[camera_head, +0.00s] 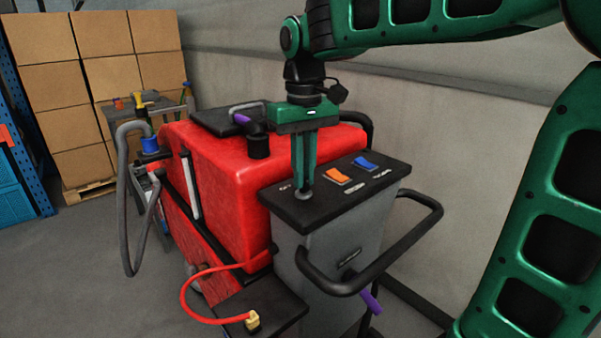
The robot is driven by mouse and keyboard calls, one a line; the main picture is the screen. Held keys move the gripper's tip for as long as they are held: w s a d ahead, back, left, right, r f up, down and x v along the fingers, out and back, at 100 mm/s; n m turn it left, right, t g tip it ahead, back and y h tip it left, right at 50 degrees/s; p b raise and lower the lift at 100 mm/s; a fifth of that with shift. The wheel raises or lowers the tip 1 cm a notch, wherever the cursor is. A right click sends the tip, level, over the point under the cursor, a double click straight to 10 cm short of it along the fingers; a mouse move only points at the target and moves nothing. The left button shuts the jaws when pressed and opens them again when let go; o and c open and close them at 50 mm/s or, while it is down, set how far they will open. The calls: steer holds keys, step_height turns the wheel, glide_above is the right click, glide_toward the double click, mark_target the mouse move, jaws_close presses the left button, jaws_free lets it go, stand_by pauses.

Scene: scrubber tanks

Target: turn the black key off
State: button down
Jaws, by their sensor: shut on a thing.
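My gripper (304,190) points straight down over the left part of the black control panel (330,207) on top of the grey console. Its green fingers are close together, shut on the black key at the panel's surface. The key is mostly hidden by the fingertips, so its turned position cannot be told. A dark round base shows at the fingertips. To the right on the same panel are an orange switch (338,176) and a blue switch (365,163).
The red scrubber tank (222,165) stands behind and left of the console. A black handlebar (385,262) curves around the console's front right. A red cable (190,305) ends in a yellow plug (252,321). Cardboard boxes (105,80) stand at the back left. A wall rises behind.

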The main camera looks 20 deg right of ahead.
steer(key=shift+r+n, duration=0.1)
steer(key=shift+n, duration=1)
steer(key=c, duration=1.8)
jaws_free()
step_height(320, 180, up, 11)
steer(key=shift+w+f, duration=0.1)
steer(key=shift+f, duration=0.05)
